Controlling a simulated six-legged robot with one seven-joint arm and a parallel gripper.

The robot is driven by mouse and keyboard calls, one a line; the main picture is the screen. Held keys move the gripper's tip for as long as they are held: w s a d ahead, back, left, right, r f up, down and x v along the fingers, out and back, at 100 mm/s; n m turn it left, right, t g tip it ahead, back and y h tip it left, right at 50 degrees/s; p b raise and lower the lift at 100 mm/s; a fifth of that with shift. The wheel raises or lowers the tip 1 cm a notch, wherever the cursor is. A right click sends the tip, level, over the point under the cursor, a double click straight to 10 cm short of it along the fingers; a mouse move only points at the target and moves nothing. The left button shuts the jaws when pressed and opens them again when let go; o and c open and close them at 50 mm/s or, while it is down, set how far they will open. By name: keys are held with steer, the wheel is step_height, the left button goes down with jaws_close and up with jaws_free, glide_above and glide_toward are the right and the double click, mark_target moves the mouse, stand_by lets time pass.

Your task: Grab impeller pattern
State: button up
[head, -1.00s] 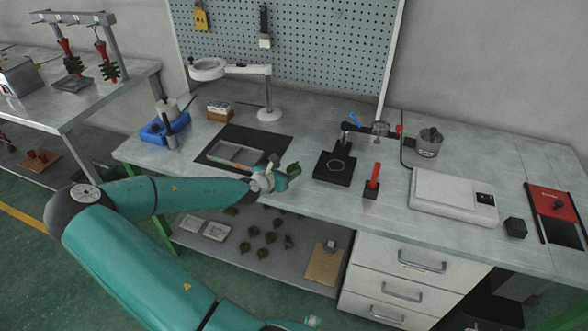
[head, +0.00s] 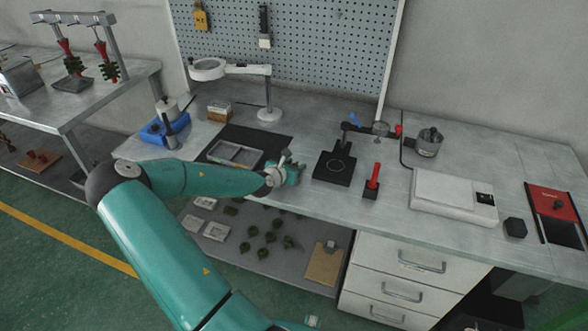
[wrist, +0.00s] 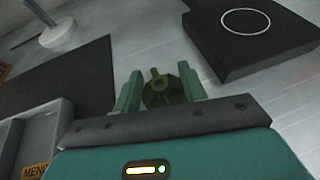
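A dark green impeller pattern (wrist: 160,92) with a short stem sits between the two teal fingers of my gripper (wrist: 161,82) in the wrist view. The fingers appear to touch it on both sides. In the head view my gripper (head: 288,174) is at the front edge of the workbench, left of the black plate; the pattern is mostly hidden there. Several more green impeller patterns (head: 270,237) lie on the lower shelf beneath the bench.
A black plate with a white circle (head: 335,168) stands right of my gripper. A grey tray (head: 234,154) on a dark mat is to its left. A red tool in a black block (head: 372,182) and a white hotplate-like device (head: 448,196) stand further right.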

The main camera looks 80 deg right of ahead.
jaws_close()
steer(key=shift+a+f, duration=0.1)
steer(key=shift+f, duration=0.05)
